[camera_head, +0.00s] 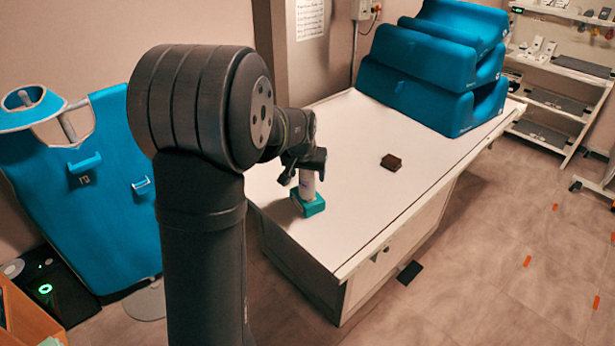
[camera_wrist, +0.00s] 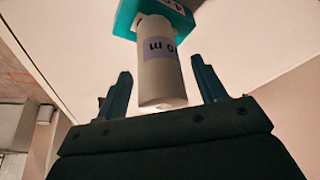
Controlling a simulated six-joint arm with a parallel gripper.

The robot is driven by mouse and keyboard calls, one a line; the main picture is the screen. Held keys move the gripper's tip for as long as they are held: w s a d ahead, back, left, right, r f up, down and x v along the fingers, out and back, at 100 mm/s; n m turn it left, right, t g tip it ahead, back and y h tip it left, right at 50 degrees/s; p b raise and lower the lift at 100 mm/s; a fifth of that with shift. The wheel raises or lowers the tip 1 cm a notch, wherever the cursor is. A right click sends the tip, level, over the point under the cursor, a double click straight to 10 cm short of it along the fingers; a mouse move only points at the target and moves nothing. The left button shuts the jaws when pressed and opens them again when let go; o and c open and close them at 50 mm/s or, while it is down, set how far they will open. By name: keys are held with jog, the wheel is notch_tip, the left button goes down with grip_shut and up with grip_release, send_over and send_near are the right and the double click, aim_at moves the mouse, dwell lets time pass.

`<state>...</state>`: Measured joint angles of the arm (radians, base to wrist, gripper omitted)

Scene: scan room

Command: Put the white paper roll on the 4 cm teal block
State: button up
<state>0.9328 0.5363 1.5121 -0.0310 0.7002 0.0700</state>
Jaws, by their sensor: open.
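The white paper roll (camera_head: 307,184) stands upright on the teal block (camera_head: 309,207) near the front left of the white table. In the wrist view the roll (camera_wrist: 160,70) has a pale purple label with dark letters, and its far end meets the teal block (camera_wrist: 127,18). My gripper (camera_head: 303,168) is just above the roll in the head view. In the wrist view my gripper (camera_wrist: 162,88) is open, one finger on each side of the roll, with gaps between fingers and roll.
A small dark brown block (camera_head: 391,162) lies on the white table (camera_head: 350,130) to the right. Stacked blue cushions (camera_head: 428,80) fill the table's far end. The tabletop between is clear. A blue apron (camera_head: 110,190) hangs at the left, and shelves (camera_head: 560,75) stand at the far right.

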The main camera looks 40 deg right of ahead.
jog(key=v, duration=1)
jog(key=shift+w+f, duration=0.1)
jog(key=x, duration=1.2)
jog(key=shift+f, duration=0.2)
notch_tip(320, 180, up, 2)
jog(key=shift+r, duration=0.5)
